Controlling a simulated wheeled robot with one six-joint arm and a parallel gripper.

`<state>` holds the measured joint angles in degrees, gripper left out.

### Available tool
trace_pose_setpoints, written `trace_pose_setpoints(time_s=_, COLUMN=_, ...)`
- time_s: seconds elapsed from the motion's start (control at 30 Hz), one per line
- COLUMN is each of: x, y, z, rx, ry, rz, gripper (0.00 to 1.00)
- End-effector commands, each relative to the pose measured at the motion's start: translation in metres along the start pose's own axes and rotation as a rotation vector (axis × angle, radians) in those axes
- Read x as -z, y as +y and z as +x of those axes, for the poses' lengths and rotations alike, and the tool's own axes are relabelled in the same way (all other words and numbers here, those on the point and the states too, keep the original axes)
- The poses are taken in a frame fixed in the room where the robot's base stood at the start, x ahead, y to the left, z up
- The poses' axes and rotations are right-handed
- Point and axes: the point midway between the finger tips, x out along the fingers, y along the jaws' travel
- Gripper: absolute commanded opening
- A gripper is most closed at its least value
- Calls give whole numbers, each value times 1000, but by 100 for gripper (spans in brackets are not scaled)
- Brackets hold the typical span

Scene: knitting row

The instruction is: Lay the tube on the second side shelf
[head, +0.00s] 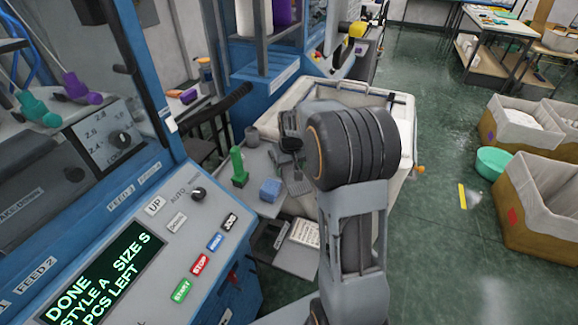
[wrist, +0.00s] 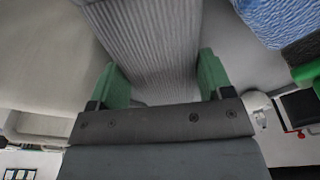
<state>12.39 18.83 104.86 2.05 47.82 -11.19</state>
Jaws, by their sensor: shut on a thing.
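In the wrist view the tube (wrist: 155,50) is a grey, ribbed, knitted piece. My gripper (wrist: 157,82) has green fingers on either side of it and is shut on it. The tube runs up out of the picture between the fingers, so its far end is not seen. A grey side shelf (head: 262,205) stands beside the near blue machine. A lower shelf (head: 275,258) sits under it. I cannot tell which is the second side shelf.
A paper sheet (head: 305,233) is on the lower level. A white-lined bin (head: 300,100) is behind my arm. Cartons (head: 545,205) stand right; green floor between is mostly clear.

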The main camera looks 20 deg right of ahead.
Motion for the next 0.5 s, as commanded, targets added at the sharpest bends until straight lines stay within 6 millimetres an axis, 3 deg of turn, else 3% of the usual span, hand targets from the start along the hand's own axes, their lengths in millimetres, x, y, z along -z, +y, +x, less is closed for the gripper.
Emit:
trace_pose_setpoints(time_s=0.17, x=-1, y=0, z=5, rx=0, ry=0, rz=0, gripper=51)
trace_pose_setpoints(time_s=0.2, x=0, y=0, z=3, rx=0, ry=0, rz=0, gripper=77)
trace_pose_setpoints(time_s=0.43, x=0, y=0, z=3, rx=0, ry=0, rz=0, gripper=99)
trace_pose_setpoints(time_s=0.5, x=0, y=0, z=3, rx=0, ry=0, rz=0, gripper=99)
